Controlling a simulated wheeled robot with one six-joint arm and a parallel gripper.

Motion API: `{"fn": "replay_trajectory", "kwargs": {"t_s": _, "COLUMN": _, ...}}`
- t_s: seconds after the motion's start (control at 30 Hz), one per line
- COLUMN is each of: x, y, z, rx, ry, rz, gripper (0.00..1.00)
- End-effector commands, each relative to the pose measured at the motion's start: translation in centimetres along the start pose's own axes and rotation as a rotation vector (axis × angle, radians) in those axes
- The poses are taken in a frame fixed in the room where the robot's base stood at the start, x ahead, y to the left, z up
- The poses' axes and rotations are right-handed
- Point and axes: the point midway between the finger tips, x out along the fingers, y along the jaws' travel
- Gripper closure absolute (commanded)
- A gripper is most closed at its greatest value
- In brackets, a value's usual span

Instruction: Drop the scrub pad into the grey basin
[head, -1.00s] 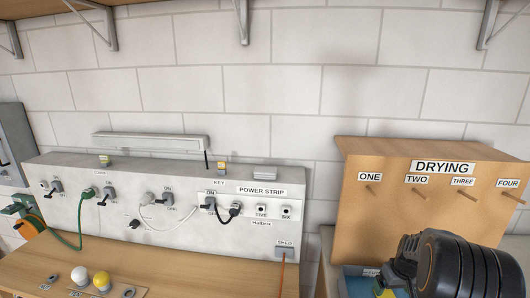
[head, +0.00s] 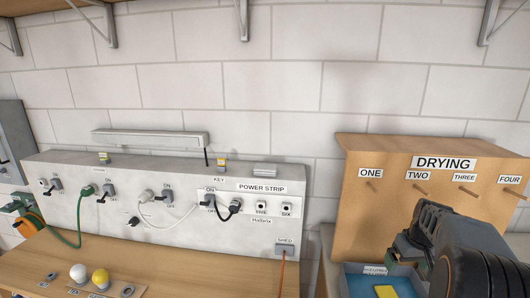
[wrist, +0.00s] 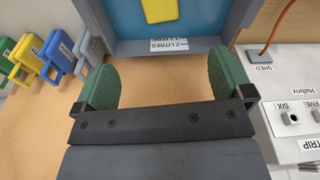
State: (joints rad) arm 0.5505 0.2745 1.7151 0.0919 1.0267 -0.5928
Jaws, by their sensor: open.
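The grey basin (head: 345,284) stands at the lower right of the head view, with blue inside. A yellow slab, apparently the scrub pad (head: 386,291), lies within it. In the wrist view the basin wall (wrist: 122,48) with its litre labels is at the top. The yellow pad (wrist: 160,10) shows on the blue inside and is cut off by the picture edge. My gripper (head: 398,252) is above the basin in the head view. In the wrist view its green fingers (wrist: 165,78) are spread apart with nothing between them.
A wooden DRYING board (head: 360,220) with numbered pegs stands behind the basin. A grey POWER STRIP panel (head: 120,235) with plugs and cords is to the left. An orange cord (head: 281,275) hangs beside the basin. Several coloured clips (wrist: 60,52) show in the wrist view.

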Motion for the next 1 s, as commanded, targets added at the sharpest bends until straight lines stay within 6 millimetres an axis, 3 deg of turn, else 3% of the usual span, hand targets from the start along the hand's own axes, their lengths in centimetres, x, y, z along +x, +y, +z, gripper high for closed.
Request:
{"fn": "replay_trajectory", "kwargs": {"t_s": 0.3, "x": -2.4, "y": 0.0, "z": 0.0, "rx": 0.0, "ry": 0.001, "rz": 0.001, "gripper": 0.02}}
{"fn": "replay_trajectory", "kwargs": {"t_s": 0.67, "x": -2.5, "y": 0.0, "z": 0.0, "rx": 0.005, "ry": 0.001, "rz": 0.0, "gripper": 0.02}}
{"fn": "replay_trajectory", "kwargs": {"t_s": 0.8, "x": -2.1, "y": 0.1, "z": 0.1, "rx": 0.087, "ry": 0.003, "rz": 0.006, "gripper": 0.02}}
{"fn": "replay_trajectory", "kwargs": {"t_s": 0.9, "x": -0.4, "y": -1.0, "z": 2.3, "rx": 0.203, "ry": -0.034, "rz": 0.003, "gripper": 0.02}}
{"fn": "replay_trajectory", "kwargs": {"t_s": 1.0, "x": -0.8, "y": -4.6, "z": 4.4, "rx": 0.261, "ry": -0.032, "rz": 0.016, "gripper": 0.02}}
